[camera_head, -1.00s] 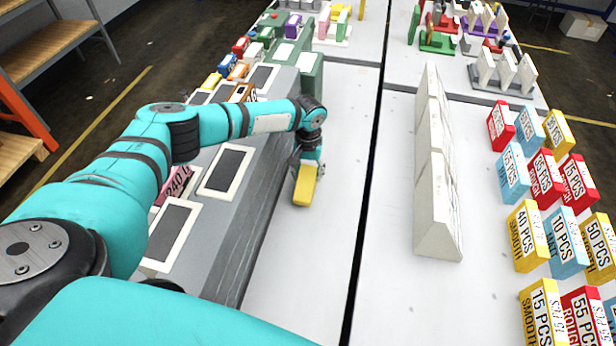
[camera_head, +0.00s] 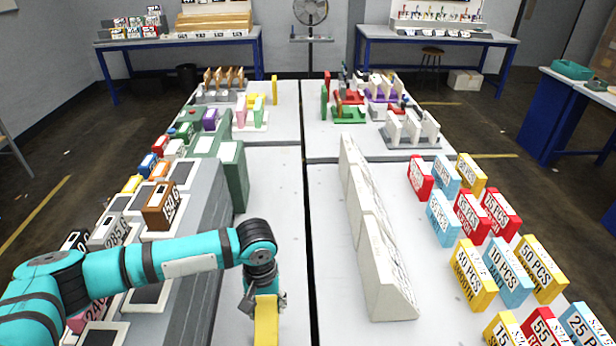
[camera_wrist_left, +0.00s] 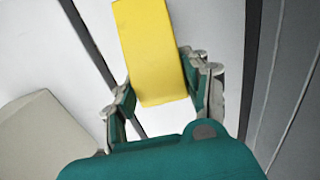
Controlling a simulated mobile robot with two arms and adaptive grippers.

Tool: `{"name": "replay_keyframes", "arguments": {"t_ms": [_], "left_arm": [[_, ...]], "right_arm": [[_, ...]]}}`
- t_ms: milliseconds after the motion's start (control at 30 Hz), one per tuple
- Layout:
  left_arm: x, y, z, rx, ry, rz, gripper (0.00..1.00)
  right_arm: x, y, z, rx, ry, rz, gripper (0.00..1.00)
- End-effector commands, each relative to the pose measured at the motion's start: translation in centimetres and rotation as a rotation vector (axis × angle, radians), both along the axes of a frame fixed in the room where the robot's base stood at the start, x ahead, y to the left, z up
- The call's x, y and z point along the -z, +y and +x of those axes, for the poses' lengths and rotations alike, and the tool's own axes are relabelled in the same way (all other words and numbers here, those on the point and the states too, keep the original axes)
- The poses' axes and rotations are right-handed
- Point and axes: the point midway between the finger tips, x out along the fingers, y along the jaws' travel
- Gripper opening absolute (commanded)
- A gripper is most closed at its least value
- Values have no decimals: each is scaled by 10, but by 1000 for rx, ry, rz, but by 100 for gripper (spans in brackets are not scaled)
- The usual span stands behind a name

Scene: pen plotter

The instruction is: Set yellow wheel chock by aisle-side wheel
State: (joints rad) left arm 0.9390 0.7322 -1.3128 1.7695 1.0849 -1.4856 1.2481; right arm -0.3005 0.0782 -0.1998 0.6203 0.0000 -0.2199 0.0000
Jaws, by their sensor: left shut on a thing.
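My left gripper (camera_head: 264,301) is shut on a yellow block (camera_head: 266,324) above the white table strip, between the grey stepped rack and the dark gap. In the left wrist view the yellow block (camera_wrist_left: 150,48) sits between the two fingers (camera_wrist_left: 162,88) and extends away from them. In the head view its lower end is cut off by the bottom edge. I cannot tell whether it touches the table. No wheel can be made out in these frames. My right gripper is not in view.
The grey rack (camera_head: 200,240) with coloured labelled blocks stands left of the gripper. A row of off-white wedge blocks (camera_head: 385,270) stands right of the dark gap. Several labelled colour blocks (camera_head: 472,272) stand farther right. The white strip ahead (camera_head: 270,185) is clear.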

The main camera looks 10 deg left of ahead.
Motion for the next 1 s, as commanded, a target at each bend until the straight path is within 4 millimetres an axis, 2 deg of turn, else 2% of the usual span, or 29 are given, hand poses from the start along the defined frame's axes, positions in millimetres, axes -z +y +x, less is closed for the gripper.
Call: {"name": "replay_keyframes", "arguments": {"t_ms": [67, 167, 400, 533, 667, 1000], "left_arm": [[-4, -1, -1, 4, -2, -3, 4], [-23, -3, -7, 25, -2, -14, 4], [-106, -2, -50, 156, 2, -27, 4], [-135, 4, -72, 219, -1, -12, 4], [-147, 8, -82, 249, -4, 1, 4], [-146, 7, -84, 251, 2, -3, 4]], "right_arm": [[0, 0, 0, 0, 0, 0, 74], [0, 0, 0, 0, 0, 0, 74], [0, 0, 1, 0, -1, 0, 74], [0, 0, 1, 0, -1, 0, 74], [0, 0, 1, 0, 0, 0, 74], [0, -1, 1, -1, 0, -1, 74]]}}
